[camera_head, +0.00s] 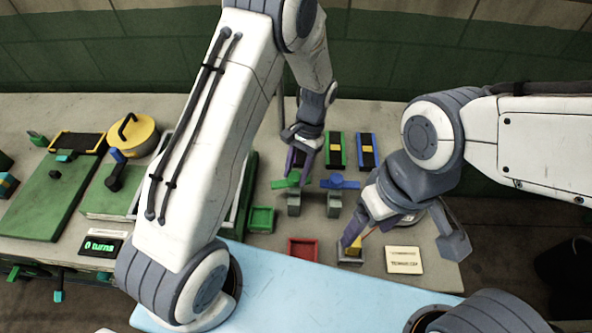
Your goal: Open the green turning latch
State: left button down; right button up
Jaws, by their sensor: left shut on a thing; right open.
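The green turning latch (283,182) sits on top of a small grey post (294,206) near the middle of the bench. My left gripper (299,168) reaches down from above with its dark purple fingers at the latch. It is shut on the green latch, and the fingers hide part of its handle. A similar blue latch (340,183) stands on its own grey post just to the right. My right gripper (362,236) is open, low at the front right, over a small block with a yellow top (352,247).
Two sliders, one green-framed (336,150) and one blue-framed (366,150), lie behind the latches. A yellow round lid (132,134) is at the left. My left arm covers much of the bench.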

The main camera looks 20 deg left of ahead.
pick_arm(q)
jog(key=shift+m+t+y, duration=0.4)
jog(key=shift+m, duration=0.8)
jog(key=shift+d+m, duration=0.1)
jog(key=shift+m, duration=0.2)
jog(key=shift+c, duration=1.8)
grip_release()
jog(key=b+v, duration=0.2)
jog(key=v, duration=0.8)
jog(key=shift+r, duration=0.25)
jog(key=shift+d, duration=0.15)
